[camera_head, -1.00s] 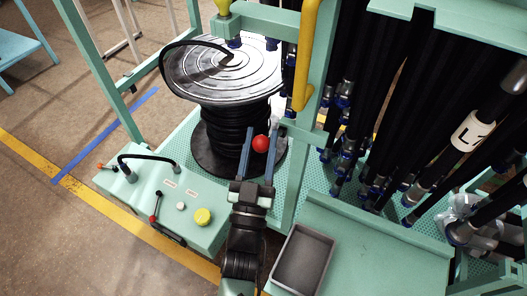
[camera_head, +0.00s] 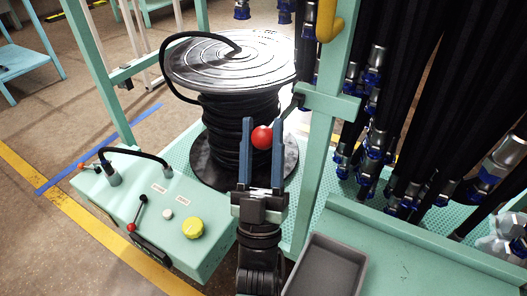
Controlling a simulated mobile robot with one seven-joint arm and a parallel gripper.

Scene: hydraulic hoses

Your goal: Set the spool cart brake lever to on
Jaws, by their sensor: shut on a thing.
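The spool cart brake lever shows as a dark rod (camera_head: 291,108) at the green post, with a round red knob (camera_head: 262,137) at its lower left end. My gripper (camera_head: 262,123) has its two blue-grey fingers on either side of the red knob and is shut on it. The knob sits near the fingertips, in front of the black hose spool (camera_head: 222,143). The spool stands upright on the green perforated cart deck (camera_head: 310,190). No on or off marking for the lever is readable.
A green control box (camera_head: 160,215) with a yellow knob (camera_head: 193,228) and another red-tipped lever (camera_head: 138,212) stands at left. A grey tray (camera_head: 325,268) lies right of my arm. Black hoses with blue fittings hang at right. A green post (camera_head: 322,150) stands close beside my gripper.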

